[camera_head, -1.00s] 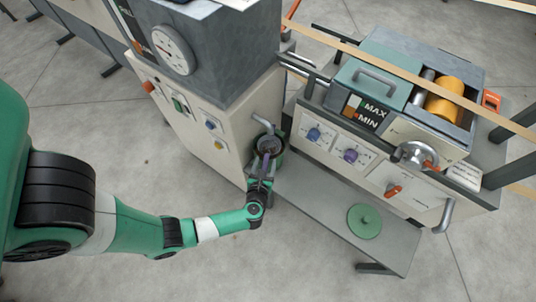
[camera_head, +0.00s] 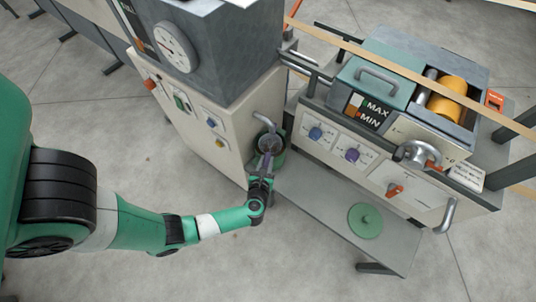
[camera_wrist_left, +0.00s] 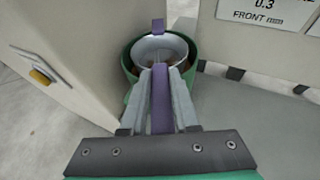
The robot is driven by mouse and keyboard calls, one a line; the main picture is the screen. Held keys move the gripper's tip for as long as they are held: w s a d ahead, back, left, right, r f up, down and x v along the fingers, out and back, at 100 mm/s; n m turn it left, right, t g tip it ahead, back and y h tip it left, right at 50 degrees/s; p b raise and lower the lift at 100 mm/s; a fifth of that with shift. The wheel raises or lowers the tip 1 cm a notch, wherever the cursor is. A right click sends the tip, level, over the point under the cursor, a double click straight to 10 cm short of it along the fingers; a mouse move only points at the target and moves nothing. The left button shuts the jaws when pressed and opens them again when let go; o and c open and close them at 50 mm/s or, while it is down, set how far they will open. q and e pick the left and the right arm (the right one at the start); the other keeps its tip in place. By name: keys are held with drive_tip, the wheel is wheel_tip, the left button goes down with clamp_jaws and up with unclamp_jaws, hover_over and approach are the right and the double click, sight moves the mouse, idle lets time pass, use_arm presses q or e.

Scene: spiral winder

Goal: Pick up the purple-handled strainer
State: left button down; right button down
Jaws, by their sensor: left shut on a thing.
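The purple-handled strainer (camera_wrist_left: 178,46) sits in the mouth of a green pot (camera_wrist_left: 131,66) in the left wrist view. Its bowl is pale and round, with a purple tab on the far rim and a purple handle (camera_wrist_left: 161,100) toward me. My left gripper (camera_wrist_left: 160,78) is shut on that handle, one grey finger on each side. In the head view my left gripper (camera_head: 264,166) reaches the green pot (camera_head: 276,158) beside the left machine. The strainer is small and partly hidden by the gripper there. My right gripper is not in view.
The left machine (camera_head: 215,115) with dial and buttons stands close beside the pot, a curved pipe (camera_head: 264,119) above it. The winder (camera_head: 365,150) stands to the right. A grey bench (camera_head: 320,200) holds a green round lid (camera_head: 365,220); much of its top is clear.

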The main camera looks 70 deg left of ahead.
use_arm(q)
drive_tip(key=shift+r+p, duration=0.4)
drive_tip(key=shift+r, duration=0.05)
drive_tip(key=r+p, duration=0.2)
drive_tip(key=r, duration=0.1)
drive_tip(key=shift+s+d+p, duration=0.1)
drive_tip(key=shift+d+p, duration=0.2)
drive_tip(key=s+d+p, duration=0.1)
drive_tip(key=s+d, duration=0.3)
drive_tip(key=d, duration=0.3)
drive_tip(key=s+d+p, duration=0.1)
drive_tip(key=s+d, duration=0.4)
drive_tip(key=d, duration=0.3)
drive_tip(key=shift+f, duration=0.25)
drive_tip(key=shift+w, duration=0.1)
